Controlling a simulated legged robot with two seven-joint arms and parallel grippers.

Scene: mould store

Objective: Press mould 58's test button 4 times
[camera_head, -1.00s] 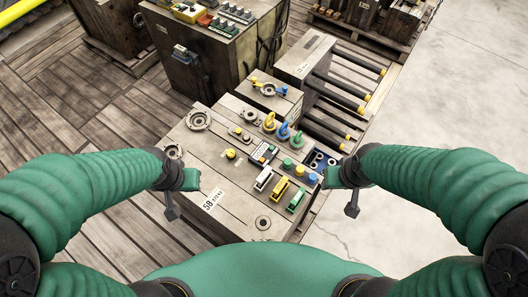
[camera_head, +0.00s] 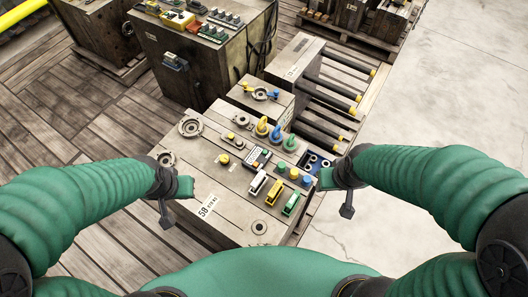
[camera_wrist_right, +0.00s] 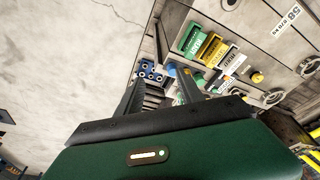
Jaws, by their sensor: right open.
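Mould 58 (camera_head: 232,225) is a pale grey block with a white "58" label (camera_head: 208,205), which also shows in the right wrist view (camera_wrist_right: 294,14). Its top has a yellow button (camera_head: 223,159) and a row of green (camera_head: 281,168), yellow (camera_head: 294,173) and blue (camera_head: 307,181) round buttons. No test-button wording is readable. My right gripper (camera_head: 326,179) is beside the block's right edge, apart from the buttons; in its wrist view the fingers (camera_wrist_right: 160,88) are spread and empty. My left gripper (camera_head: 185,187) is by the block's left edge; its jaw opening is unclear.
White (camera_head: 257,184), yellow (camera_head: 273,192) and green (camera_head: 290,204) rectangular blocks stand near the buttons. Coloured eye rings (camera_head: 262,127), a small panel (camera_head: 259,158) and a blue connector plate (camera_head: 315,163) are close by. Another mould (camera_head: 200,60) stands behind. Concrete floor (camera_head: 450,120) is clear at right.

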